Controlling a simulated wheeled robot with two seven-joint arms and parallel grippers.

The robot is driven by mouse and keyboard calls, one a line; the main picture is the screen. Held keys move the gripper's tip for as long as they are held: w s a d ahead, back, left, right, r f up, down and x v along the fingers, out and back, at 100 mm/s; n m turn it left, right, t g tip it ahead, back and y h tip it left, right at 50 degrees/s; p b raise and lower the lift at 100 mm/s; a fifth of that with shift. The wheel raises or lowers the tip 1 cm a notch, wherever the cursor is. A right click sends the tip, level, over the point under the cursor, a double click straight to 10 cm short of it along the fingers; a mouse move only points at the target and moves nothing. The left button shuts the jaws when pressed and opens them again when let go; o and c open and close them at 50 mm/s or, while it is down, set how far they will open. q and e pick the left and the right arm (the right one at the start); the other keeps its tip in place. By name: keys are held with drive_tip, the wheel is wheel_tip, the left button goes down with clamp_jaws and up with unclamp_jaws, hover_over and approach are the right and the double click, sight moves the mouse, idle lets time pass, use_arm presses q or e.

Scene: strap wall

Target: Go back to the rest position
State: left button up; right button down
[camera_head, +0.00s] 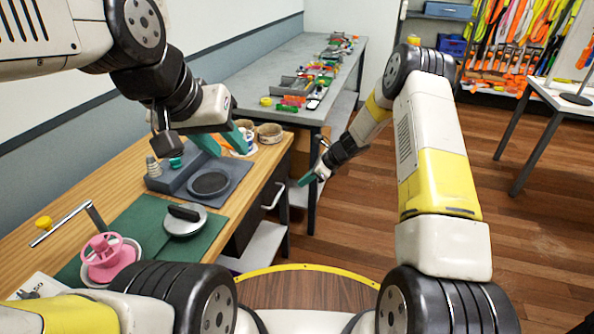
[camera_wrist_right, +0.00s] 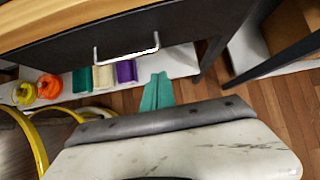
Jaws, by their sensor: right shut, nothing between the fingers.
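My left gripper (camera_head: 230,150) hangs over the wooden workbench (camera_head: 140,165), near some small round containers (camera_head: 268,131) at the bench's far end. Its two teal fingers are spread apart with nothing seen between them. My right gripper (camera_head: 307,180) is out beyond the bench's right side, over the floor near the drawer handle. Its teal fingers are together and hold nothing. In the right wrist view, the closed fingers (camera_wrist_right: 157,92) point toward the lower shelf, apart from the handle.
The drawer handle (camera_head: 273,195) juts from the bench front. A grey scale with a dark round plate (camera_head: 210,183), a lidded pan (camera_head: 186,221) and a pink reel (camera_head: 108,258) stand on the bench. Coloured spools (camera_wrist_right: 48,87) sit on the lower shelf. Wooden floor (camera_head: 350,215) at right is clear.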

drive_tip(key=s+d+r+n+h, duration=0.1)
drive_tip(key=s+d+r+n, duration=0.3)
drive_tip(key=r, duration=0.6)
drive_tip(key=s+d+r+n+t, duration=0.1)
drive_tip(key=s+d+r+n, duration=0.15)
drive_tip(key=s+r, duration=0.55)
drive_tip(key=s+d+r+n+h, duration=0.1)
drive_tip(key=s+d+r+n, duration=0.2)
drive_tip(key=r, duration=0.9)
drive_tip(key=s+d+r+n+t+h, duration=0.1)
drive_tip(key=s+d+r+n, duration=0.1)
drive_tip(key=s+n, duration=0.4)
drive_tip(key=s+d+r+n+t+h, duration=0.2)
drive_tip(key=s+r+n, duration=0.3)
drive_tip(key=s, duration=1)
drive_tip(key=shift+s+d+r+n, duration=0.15)
drive_tip(key=shift+d+n, duration=0.4)
drive_tip(key=shift+d, duration=0.2)
